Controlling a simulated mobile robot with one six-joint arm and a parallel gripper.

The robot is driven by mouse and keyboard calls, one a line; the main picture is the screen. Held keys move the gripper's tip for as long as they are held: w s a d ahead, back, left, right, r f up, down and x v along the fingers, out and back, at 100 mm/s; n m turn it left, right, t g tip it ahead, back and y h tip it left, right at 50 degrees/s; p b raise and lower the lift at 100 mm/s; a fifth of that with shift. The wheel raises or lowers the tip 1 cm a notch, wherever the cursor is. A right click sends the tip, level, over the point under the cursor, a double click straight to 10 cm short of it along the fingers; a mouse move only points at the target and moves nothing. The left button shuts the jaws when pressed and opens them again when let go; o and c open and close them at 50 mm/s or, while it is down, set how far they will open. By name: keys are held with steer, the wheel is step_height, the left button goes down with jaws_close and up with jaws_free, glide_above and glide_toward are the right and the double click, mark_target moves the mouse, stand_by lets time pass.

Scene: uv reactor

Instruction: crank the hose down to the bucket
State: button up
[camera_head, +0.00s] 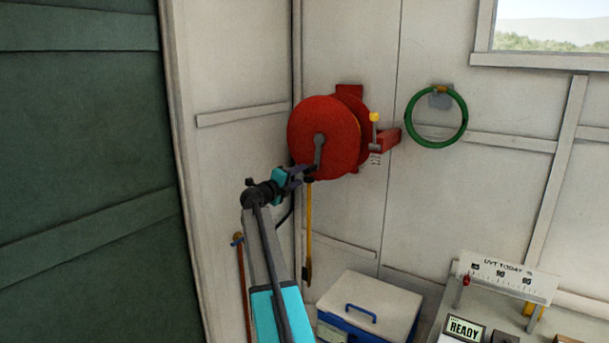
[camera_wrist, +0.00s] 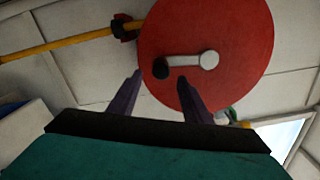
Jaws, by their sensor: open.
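The red hose reel (camera_head: 322,120) is mounted on the white wall near the corner, and its round face fills much of the wrist view (camera_wrist: 230,90). A grey crank (camera_head: 319,150) sits on its face and hangs downward in the head view. In the wrist view the crank's black knob (camera_wrist: 160,69) lies just beyond and between my fingertips. My gripper (camera_head: 308,170) is open there, with nothing held. The yellow hose (camera_head: 309,220) hangs straight down below the reel to a dark end. I see no bucket in either view.
A red bracket with a yellow-knobbed lever (camera_head: 374,118) is right of the reel. A green hose ring (camera_head: 437,145) hangs further right. A blue-and-white cooler (camera_head: 385,300) stands below. A bench with a READY display (camera_head: 465,329) is at lower right. A green door (camera_head: 80,170) fills the left.

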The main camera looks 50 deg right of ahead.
steer(key=shift+s+a, duration=0.2)
steer(key=shift+a, duration=1.2)
steer(key=shift+s+a, duration=0.2)
steer(key=shift+a, duration=1.15)
steer(key=shift+c, duration=0.3)
